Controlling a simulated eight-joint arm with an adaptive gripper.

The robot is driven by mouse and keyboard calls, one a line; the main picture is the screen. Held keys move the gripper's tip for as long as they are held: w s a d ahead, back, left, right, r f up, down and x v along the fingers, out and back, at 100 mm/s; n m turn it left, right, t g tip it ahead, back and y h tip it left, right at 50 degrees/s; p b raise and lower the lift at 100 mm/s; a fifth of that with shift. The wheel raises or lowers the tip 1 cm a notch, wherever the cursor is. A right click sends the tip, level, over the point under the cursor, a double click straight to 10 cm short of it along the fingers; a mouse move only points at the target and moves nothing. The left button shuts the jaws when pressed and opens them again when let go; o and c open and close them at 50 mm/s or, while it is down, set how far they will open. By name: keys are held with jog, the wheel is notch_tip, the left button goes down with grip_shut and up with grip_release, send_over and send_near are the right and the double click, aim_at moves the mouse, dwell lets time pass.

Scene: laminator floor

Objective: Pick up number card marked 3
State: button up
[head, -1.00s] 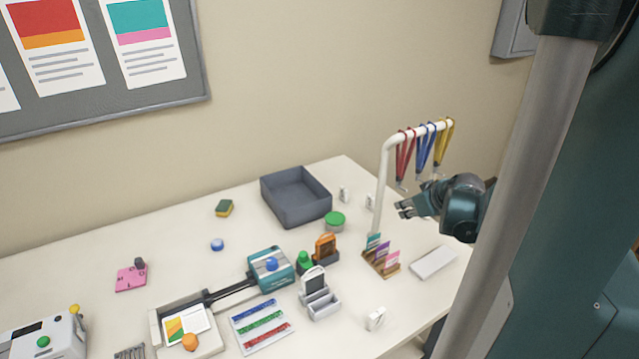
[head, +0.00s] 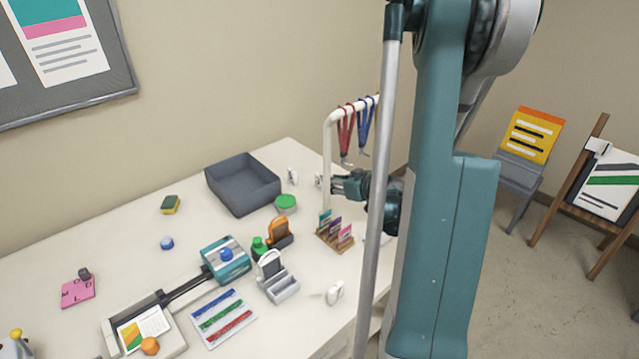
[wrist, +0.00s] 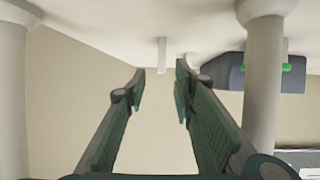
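No numeral 3 is legible in either view. Small white upright pieces that may be number cards stand on the table: one right of the grey tray (head: 292,176), one just left of my fingertips (head: 318,181), and one near the front edge (head: 334,293). My gripper (head: 338,184) is beside the white stand, fingers pointing left. In the wrist view, which looks upside down, my gripper (wrist: 160,74) is open and empty. A narrow white piece (wrist: 162,55) shows between and beyond its fingertips, apart from them. Its face cannot be read.
The white stand (head: 328,150) with hanging lanyards rises close to my gripper; its post also shows in the wrist view (wrist: 263,90). A grey tray (head: 240,200), a green-lidded tub (head: 286,202) and a card rack (head: 335,238) stand nearby.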

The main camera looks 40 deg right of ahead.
aim_at(320, 182)
jog(key=shift+w+a+f, duration=0.1)
jog(key=shift+w+f, duration=0.3)
jog(key=shift+w, duration=0.05)
jog(key=shift+b+x, duration=0.3)
jog(key=shift+x, duration=1)
jog(key=shift+w, duration=0.15)
jog(key=shift+b+x, duration=0.75)
jog(key=shift+x, duration=1.7)
jog(key=shift+r, duration=0.1)
jog(key=shift+c, duration=0.4)
grip_shut()
